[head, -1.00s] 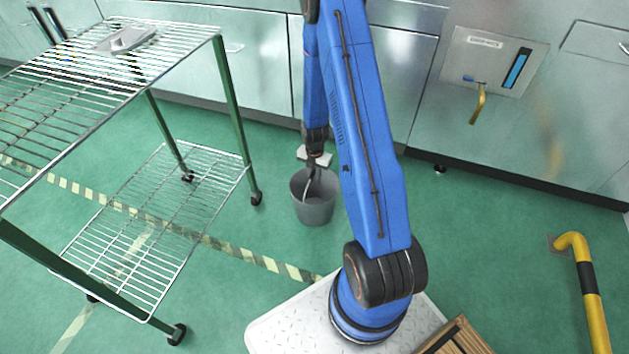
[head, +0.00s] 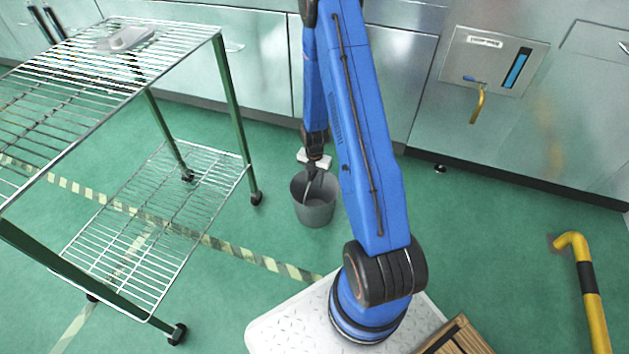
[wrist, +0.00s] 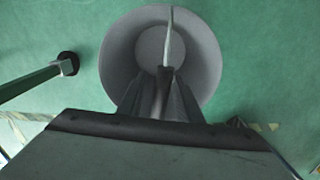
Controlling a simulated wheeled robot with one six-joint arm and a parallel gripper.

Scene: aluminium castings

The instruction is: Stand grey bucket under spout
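The grey bucket (head: 316,214) stands upright on or just above the green floor, left of my blue arm; I cannot tell if its base touches. My gripper (head: 308,190) reaches down into its mouth from above. In the wrist view, my gripper's fingers (wrist: 163,75) are close together on the bucket's thin pale handle, over the round open bucket (wrist: 206,65). The handle's grip point is partly hidden by the fingers. The yellow spout (head: 478,104) juts from a steel wall panel at the right, well away from the bucket, with clear floor below it.
A wire shelf trolley (head: 215,38) with green legs fills the left, a grey object (head: 127,38) on top. A yellow-black bent pipe (head: 588,290) stands at the right. A wooden crate (head: 460,338) is at the bottom. Floor between bucket and spout is largely open.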

